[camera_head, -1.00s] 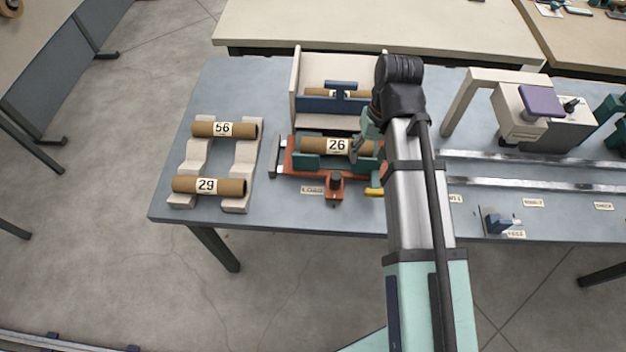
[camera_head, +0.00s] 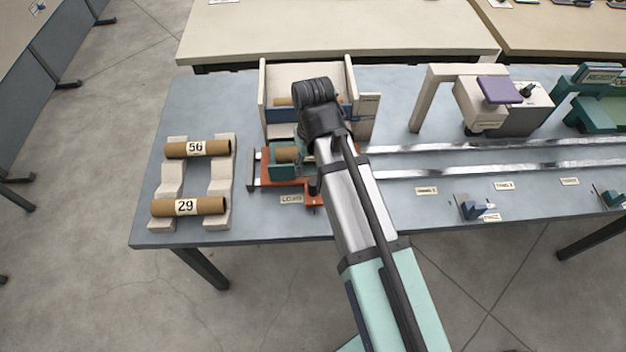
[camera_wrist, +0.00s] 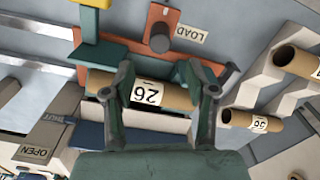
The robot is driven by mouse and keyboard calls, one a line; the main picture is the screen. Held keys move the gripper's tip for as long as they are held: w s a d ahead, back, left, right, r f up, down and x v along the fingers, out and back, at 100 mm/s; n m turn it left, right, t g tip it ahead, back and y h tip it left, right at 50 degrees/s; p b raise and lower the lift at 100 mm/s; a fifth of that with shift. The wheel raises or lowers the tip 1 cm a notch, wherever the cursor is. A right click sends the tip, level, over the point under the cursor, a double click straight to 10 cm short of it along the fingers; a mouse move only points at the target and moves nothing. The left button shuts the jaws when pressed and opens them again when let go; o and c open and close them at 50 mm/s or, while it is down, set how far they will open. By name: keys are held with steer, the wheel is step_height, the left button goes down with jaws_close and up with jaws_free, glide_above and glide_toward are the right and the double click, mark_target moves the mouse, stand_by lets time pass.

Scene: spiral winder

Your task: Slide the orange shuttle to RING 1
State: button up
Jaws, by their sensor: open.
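The orange shuttle (camera_head: 272,182) sits on the left end of the rails beside the LOAD label (camera_head: 292,199). It carries green cradle blocks (camera_head: 283,170) and a cardboard tube marked 26 (camera_wrist: 172,94). In the wrist view, the shuttle's orange plate (camera_wrist: 166,16) bears a dark knob (camera_wrist: 160,38), and a yellow block (camera_wrist: 92,28) is near it. My gripper (camera_wrist: 160,84) is open, its fingers over the tube on either side of the 26 label; I cannot tell whether they touch it. I cannot read a RING 1 label.
Tubes 56 (camera_head: 176,149) and 29 (camera_head: 165,207) lie on a left rack.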

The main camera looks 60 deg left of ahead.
mark_target(313, 181)
step_height(313, 181, down, 9)
steer(key=shift+p, duration=0.9)
jaws_close()
